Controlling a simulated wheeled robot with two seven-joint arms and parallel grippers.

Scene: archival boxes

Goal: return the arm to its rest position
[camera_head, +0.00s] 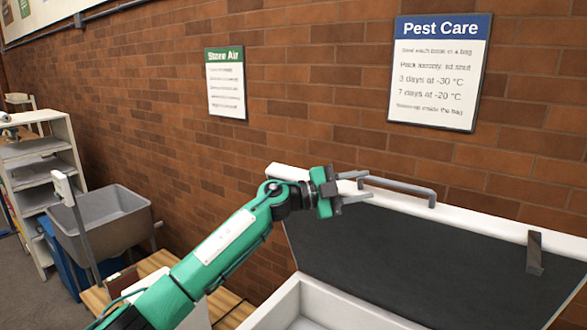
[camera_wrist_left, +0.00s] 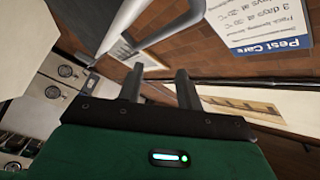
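My left arm (camera_head: 215,255), green and black, reaches up from the lower left of the head view. Its left gripper (camera_head: 366,186) is raised in front of the open lid (camera_head: 400,250) of a white chest, near the lid's grey bar handle (camera_head: 405,188). The two dark fingers are apart with nothing between them; they also show in the left wrist view (camera_wrist_left: 160,76). There the handle (camera_wrist_left: 165,32) passes beyond the fingertips. I cannot tell how close the gripper is to the handle in depth. My right arm and gripper are not in view.
The white chest (camera_head: 285,300) stands open below the lid. A brick wall with a Pest Care sign (camera_head: 437,75) and a green-headed sign (camera_head: 226,85) is behind. A grey tub (camera_head: 105,228), white shelves (camera_head: 42,165) and wooden slats (camera_head: 160,262) stand left.

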